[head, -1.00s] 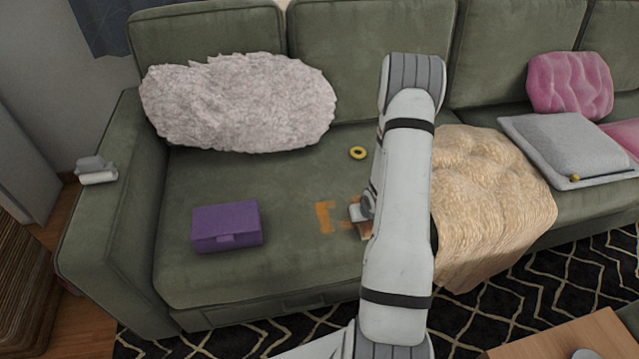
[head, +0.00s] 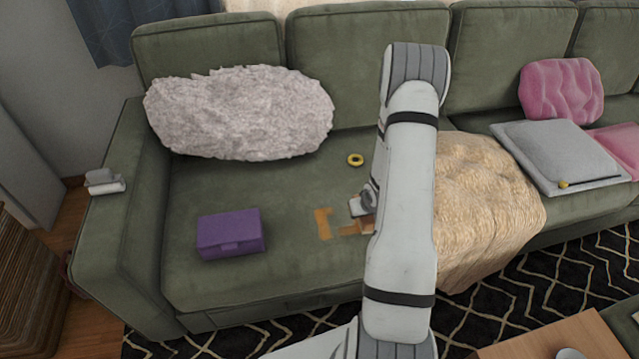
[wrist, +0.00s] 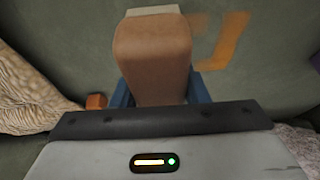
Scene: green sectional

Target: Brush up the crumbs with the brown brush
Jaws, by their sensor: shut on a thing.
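The brown brush (wrist: 152,55) fills the top middle of the wrist view, with a pale edge at its far end. My gripper (wrist: 155,98) is shut on it, its blue fingers showing on both sides. In the head view, my gripper (head: 362,205) is low over the seat, mostly hidden behind my arm, and the brush is hard to make out. The crumbs show as an orange patch (head: 322,224) on the green seat, just left of my gripper. The patch also shows in the wrist view (wrist: 222,46), right of the brush. Whether the brush touches the seat I cannot tell.
A purple box (head: 230,235) sits on the seat at left. A yellow ring (head: 356,160) lies behind my gripper. A beige blanket (head: 490,200) drapes right of my arm. A fluffy pillow (head: 240,112) leans at back left. A small orange thing (wrist: 96,101) lies by the blanket.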

